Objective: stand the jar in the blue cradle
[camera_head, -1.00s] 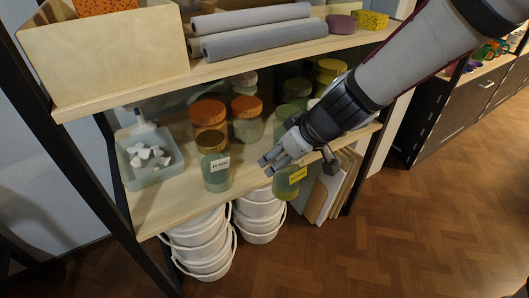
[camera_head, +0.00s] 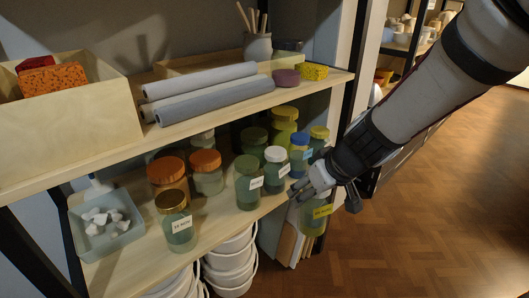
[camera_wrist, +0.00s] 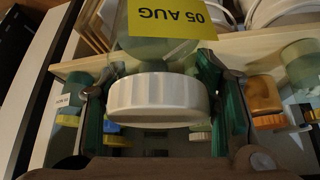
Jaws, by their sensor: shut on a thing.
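The jar (camera_head: 315,220) is greenish glass with a yellow label; the label reads "05 AUG" in the wrist view, where the jar body (camera_wrist: 150,48) and its white ribbed lid (camera_wrist: 158,100) show. My gripper (camera_head: 316,190) is shut on the jar at its lid, with a green-padded finger on each side in the wrist view. The jar hangs below the gripper, just off the front edge of the lower shelf at its right end. I see no blue cradle in any view.
The lower shelf (camera_head: 125,270) holds several lidded jars, including an orange-lidded one (camera_head: 168,174) and a gold-lidded one (camera_head: 176,220), and a tray of white pieces (camera_head: 107,250). White buckets (camera_head: 232,265) and leaning boards (camera_head: 290,245) stand below. Wooden floor (camera_head: 400,240) is open at right.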

